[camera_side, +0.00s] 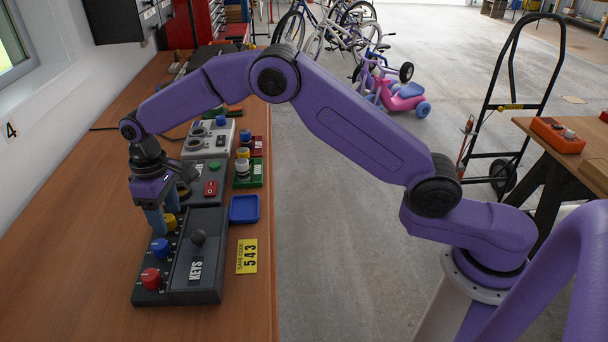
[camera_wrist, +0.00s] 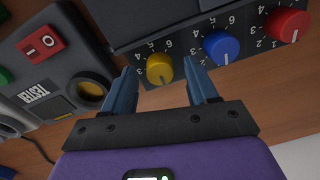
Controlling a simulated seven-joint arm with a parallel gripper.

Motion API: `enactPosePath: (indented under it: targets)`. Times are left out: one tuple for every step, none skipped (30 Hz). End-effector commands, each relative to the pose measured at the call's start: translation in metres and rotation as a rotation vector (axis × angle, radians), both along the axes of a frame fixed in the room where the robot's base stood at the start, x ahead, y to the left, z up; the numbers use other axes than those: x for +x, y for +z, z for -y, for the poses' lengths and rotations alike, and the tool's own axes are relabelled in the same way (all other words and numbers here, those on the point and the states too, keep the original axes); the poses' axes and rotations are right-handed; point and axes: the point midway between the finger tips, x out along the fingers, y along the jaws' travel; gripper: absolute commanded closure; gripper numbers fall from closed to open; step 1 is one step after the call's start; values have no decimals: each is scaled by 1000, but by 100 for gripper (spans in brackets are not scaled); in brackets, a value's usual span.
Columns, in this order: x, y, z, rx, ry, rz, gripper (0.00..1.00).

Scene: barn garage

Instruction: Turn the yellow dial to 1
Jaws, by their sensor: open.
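The yellow dial (camera_side: 170,222) is the farthest of three dials on the dark keys box in the side view. In the wrist view the yellow dial (camera_wrist: 160,66) sits between my two blue fingers, with numbers 3 to 6 readable around it. A small light mark seems to show on its lower part; I cannot tell which number it points to. My gripper (camera_side: 163,218) points down over the box, open, with its fingers (camera_wrist: 158,72) either side of the dial. A gap shows beside each finger; contact is not clear.
The blue dial (camera_side: 160,248) and red dial (camera_side: 151,278) stand in line with it. The tester box (camera_side: 207,190) is just beyond, and a blue tray (camera_side: 245,209) lies to the right.

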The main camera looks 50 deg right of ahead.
Motion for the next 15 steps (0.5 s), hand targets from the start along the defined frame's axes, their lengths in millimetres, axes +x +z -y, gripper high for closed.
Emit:
enactPosePath:
  targets:
    - [0, 0, 0, 0, -49, 0, 42]
    - [0, 0, 0, 0, -80, 0, 42]
    - [0, 0, 1, 0, -120, -1, 42]
    - [0, 0, 1, 0, -150, -1, 42]
    - [0, 0, 0, 0, -180, -1, 42]
    - [-1, 0, 0, -1, -219, -1, 42]
    - [-1, 0, 0, -1, -249, -1, 42]
    - [-1, 0, 0, -1, -280, -2, 42]
    - [-1, 0, 0, -1, -320, -1, 42]
    - [-1, 0, 0, 0, -351, -1, 42]
    - [0, 0, 1, 0, -381, 0, 42]
    - [0, 4, 1, 3, -406, 2, 42]
    - [1, 11, 1, 4, -402, 3, 42]
    - [1, 17, 1, 4, -402, 4, 42]
    - [1, 23, 1, 4, -400, 3, 42]
